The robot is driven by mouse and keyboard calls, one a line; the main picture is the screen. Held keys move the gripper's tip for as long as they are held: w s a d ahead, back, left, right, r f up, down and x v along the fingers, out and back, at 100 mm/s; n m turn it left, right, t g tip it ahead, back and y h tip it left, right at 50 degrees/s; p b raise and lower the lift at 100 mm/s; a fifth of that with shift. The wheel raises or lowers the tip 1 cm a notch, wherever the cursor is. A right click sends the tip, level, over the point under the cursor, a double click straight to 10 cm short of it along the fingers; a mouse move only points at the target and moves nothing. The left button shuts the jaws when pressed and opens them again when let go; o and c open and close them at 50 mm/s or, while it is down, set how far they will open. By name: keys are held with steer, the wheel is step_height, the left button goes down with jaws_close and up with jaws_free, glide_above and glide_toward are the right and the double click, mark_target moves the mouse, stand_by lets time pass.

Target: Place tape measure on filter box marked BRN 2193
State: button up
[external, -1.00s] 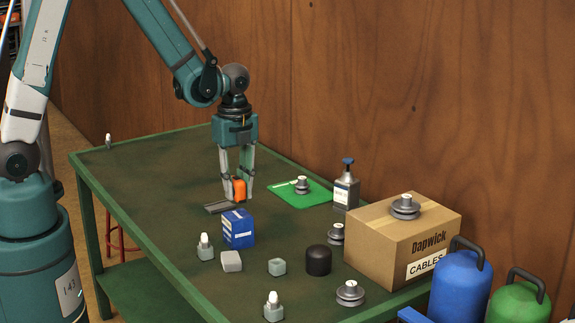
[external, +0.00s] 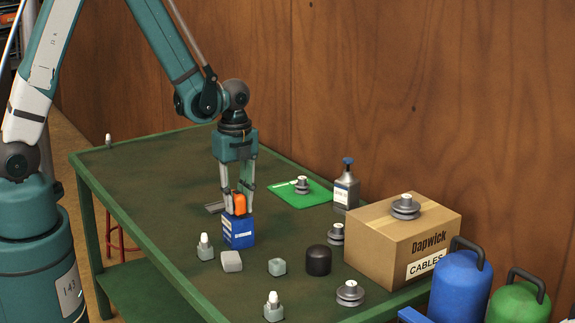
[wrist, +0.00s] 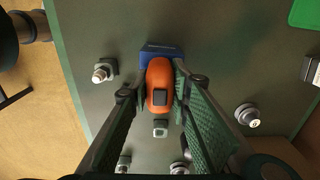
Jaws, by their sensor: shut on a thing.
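The orange tape measure (external: 240,204) with a dark patch is between the fingers of my gripper (external: 238,208), which is shut on it. It also shows in the wrist view (wrist: 160,85). The blue filter box (external: 239,234) with white labels stands upright on the green table. The tape measure is right over the box top in the external view; I cannot tell whether it touches. In the wrist view the blue box (wrist: 161,51) shows partly behind the tape measure. The marking on the box is too small to read.
A black cylinder (external: 318,260) and a cardboard box (external: 402,243) are to the right. A green mat (external: 300,193) lies behind. The table's far left is mostly clear.

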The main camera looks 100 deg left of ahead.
mark_target(237, 193)
steer(key=shift+f, duration=0.15)
steer(key=o, duration=1)
steer(key=shift+r, duration=0.2)
steer(key=shift+r+p, duration=0.3)
steer(key=shift+r, duration=5.7)
